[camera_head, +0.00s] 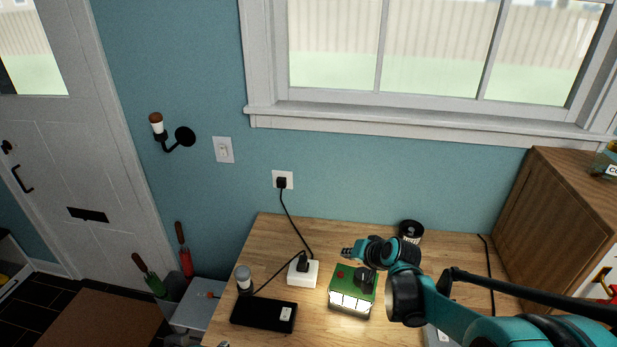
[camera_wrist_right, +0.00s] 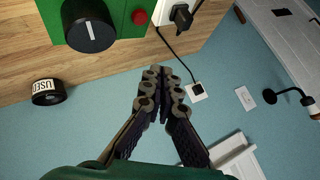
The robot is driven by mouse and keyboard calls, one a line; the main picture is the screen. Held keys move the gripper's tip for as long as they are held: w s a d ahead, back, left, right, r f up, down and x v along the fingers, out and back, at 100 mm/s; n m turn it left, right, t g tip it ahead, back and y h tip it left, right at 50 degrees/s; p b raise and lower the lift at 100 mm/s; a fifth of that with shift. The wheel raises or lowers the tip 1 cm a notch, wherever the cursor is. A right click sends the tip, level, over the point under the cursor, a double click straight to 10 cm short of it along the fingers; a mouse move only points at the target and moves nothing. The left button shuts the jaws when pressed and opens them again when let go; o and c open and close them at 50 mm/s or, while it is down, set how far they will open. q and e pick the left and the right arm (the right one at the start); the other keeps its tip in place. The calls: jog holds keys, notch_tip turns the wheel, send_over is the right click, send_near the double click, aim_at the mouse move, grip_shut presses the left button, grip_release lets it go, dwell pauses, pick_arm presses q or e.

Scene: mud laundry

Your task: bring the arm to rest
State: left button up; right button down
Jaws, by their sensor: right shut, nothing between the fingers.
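My right gripper (camera_head: 349,252) is above the wooden table, near the green box and the white power block, with its teal arm coming in from the lower right. In the right wrist view my right gripper (camera_wrist_right: 160,88) has its fingers together with nothing between them. It points toward the wall and table edge. My left gripper is not in the head view.
On the table (camera_head: 400,335) are a lit green box with a knob (camera_head: 343,290), a white power block (camera_head: 303,273) with a plug, a black box (camera_head: 263,315), a small grey-topped jar (camera_head: 243,278) and a black can (camera_head: 411,230). A wooden cabinet (camera_head: 560,210) stands right.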

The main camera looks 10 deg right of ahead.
jog(key=s+f+n+h+b, duration=0.1)
jog(key=s+f+b, duration=0.2)
jog(key=s, duration=0.5)
jog(key=s+f+n+g+h+b, duration=0.1)
jog(key=s+f+n+b, duration=0.1)
jog(key=s+f+b, duration=0.2)
jog(key=s+a+f+n+h+b, duration=0.1)
jog(key=s+f+n+b, duration=0.1)
jog(key=s+b, duration=0.5)
jog(key=s+f, duration=0.1)
jog(key=s, duration=0.4)
jog(key=shift+s+f+g, duration=0.25)
jog(key=shift+s+g, duration=0.05)
jog(key=shift+s, duration=0.1)
